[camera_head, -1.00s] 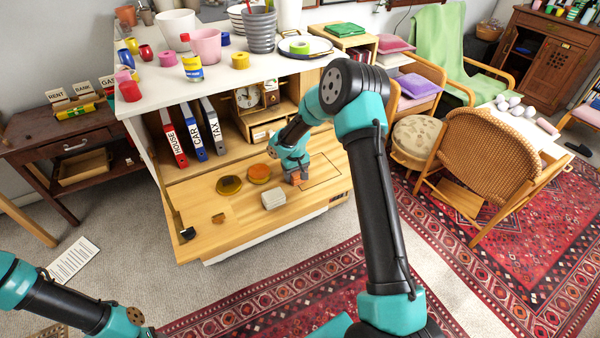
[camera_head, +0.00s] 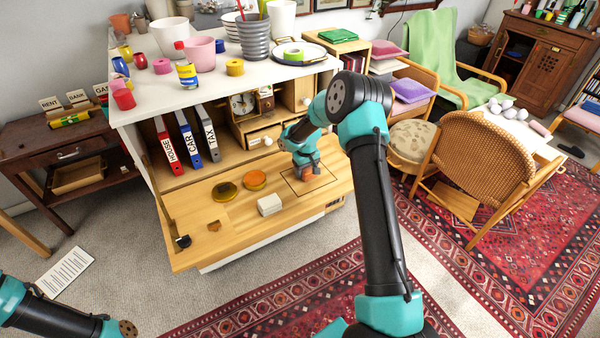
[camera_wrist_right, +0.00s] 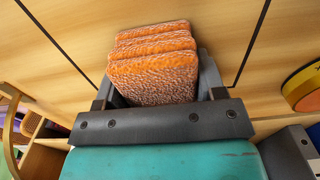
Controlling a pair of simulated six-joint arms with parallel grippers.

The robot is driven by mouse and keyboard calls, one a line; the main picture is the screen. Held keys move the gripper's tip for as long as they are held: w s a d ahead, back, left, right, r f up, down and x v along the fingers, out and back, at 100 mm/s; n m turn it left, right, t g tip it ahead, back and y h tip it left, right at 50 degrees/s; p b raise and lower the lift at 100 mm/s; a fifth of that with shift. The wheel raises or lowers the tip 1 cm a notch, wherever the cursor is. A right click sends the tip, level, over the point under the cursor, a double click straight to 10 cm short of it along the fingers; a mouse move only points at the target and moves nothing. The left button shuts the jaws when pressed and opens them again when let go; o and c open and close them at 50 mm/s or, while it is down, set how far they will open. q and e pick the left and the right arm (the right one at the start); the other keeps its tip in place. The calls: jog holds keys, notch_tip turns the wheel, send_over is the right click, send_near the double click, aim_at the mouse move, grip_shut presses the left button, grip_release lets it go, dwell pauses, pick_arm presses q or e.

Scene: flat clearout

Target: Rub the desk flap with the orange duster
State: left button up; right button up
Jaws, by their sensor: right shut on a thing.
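The desk flap (camera_head: 235,218) is a pale wooden board folded down at the front of the white-topped desk. A thin dark outline is drawn on its right part. My right gripper (camera_head: 307,174) is over this outline, low at the flap. It is shut on the orange duster (camera_wrist_right: 155,72), a rough, ridged orange block seen between the jaws in the right wrist view, with dark outline lines to either side. In the head view the duster (camera_head: 308,178) is mostly hidden by the gripper; I cannot tell if it touches the wood. My left gripper is out of view.
Binders (camera_head: 188,138) and a clock (camera_head: 242,103) stand behind. Pots and cups crowd the desk top. The flap's front left is mostly clear.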

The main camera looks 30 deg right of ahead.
aim_at(322, 167)
jog(key=shift+s+d, duration=0.15)
jog(key=shift+d, duration=1.8)
jog(key=shift+s+d, duration=0.1)
jog(key=shift+d, duration=1.8)
notch_tip(322, 167, up, 8)
jog(key=shift+r, duration=0.1)
